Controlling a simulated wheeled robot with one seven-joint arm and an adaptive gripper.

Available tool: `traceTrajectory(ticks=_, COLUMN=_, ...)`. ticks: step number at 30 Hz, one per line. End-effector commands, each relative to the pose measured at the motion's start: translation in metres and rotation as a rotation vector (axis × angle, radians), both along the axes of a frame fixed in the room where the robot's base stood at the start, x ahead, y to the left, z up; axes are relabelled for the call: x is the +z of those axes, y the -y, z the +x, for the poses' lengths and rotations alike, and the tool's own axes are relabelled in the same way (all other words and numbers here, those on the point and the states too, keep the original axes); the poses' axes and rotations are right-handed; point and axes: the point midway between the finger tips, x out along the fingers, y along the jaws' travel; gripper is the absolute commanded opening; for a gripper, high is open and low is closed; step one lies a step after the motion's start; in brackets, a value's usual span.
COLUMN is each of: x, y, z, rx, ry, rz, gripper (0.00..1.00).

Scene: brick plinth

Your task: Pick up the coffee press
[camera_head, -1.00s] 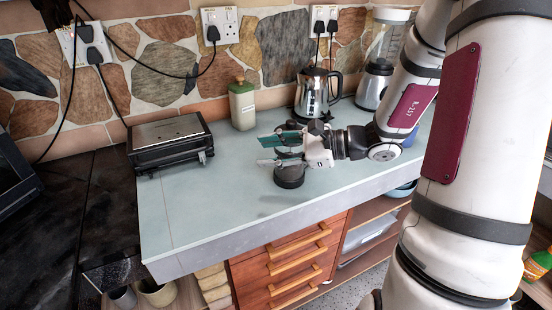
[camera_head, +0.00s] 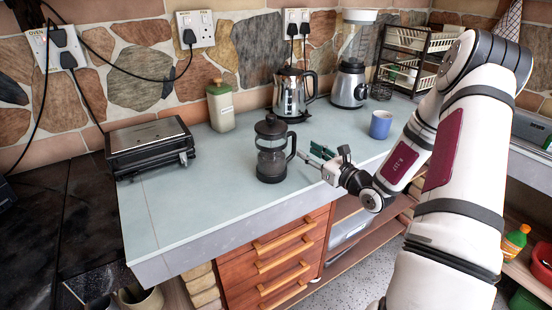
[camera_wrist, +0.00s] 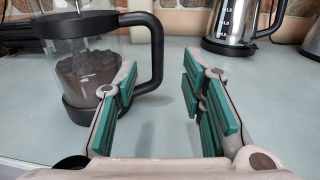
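The coffee press (camera_head: 271,160) is a glass jug with a black lid, base and handle. It stands upright on the pale counter, its handle to the right. In the wrist view the coffee press (camera_wrist: 84,55) is at the upper left, with dark coffee grounds inside and its top cut off. My gripper (camera_head: 318,157) is just right of the handle, low over the counter. In the wrist view my gripper (camera_wrist: 160,95) has its green-padded fingers apart with nothing between them. The left finger overlaps the lower handle; I cannot tell whether they touch.
A steel kettle (camera_head: 291,94) and a blender (camera_head: 349,88) stand behind. A blue mug (camera_head: 380,125) stands right.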

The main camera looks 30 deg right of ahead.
Motion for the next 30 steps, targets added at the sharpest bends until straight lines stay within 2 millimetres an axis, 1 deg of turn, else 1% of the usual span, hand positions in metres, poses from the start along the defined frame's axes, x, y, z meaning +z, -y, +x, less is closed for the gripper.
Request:
traceTrajectory(ticks=1, x=0.0, y=-0.001, z=0.008, rx=0.001, ry=0.001, rz=-0.001, gripper=0.37)
traceTrajectory(ticks=3, x=0.0, y=-0.002, z=0.014, rx=0.001, ry=0.001, rz=-0.001, gripper=0.37)
traceTrajectory(ticks=8, x=0.0, y=-0.004, z=0.023, rx=0.001, ry=0.0, rz=0.0, gripper=0.37)
traceTrajectory(ticks=10, x=0.001, y=-0.006, z=0.03, rx=0.002, ry=0.001, rz=0.0, gripper=0.37)
traceTrajectory(ticks=15, x=0.001, y=-0.011, z=0.054, rx=0.003, ry=0.002, rz=-0.001, gripper=0.37)
traceTrajectory(ticks=18, x=0.0, y=-0.012, z=0.066, rx=0.001, ry=0.0, rz=0.0, gripper=0.37)
traceTrajectory(ticks=21, x=0.0, y=-0.013, z=0.071, rx=0.001, ry=0.0, rz=0.001, gripper=0.37)
traceTrajectory(ticks=28, x=0.0, y=-0.013, z=0.072, rx=0.0, ry=0.0, rz=0.001, gripper=0.37)
traceTrajectory(ticks=29, x=0.0, y=-0.013, z=0.072, rx=0.0, ry=0.0, rz=0.001, gripper=0.3)
traceTrajectory(ticks=30, x=0.001, y=-0.013, z=0.072, rx=0.0, ry=0.0, rz=0.001, gripper=0.21)
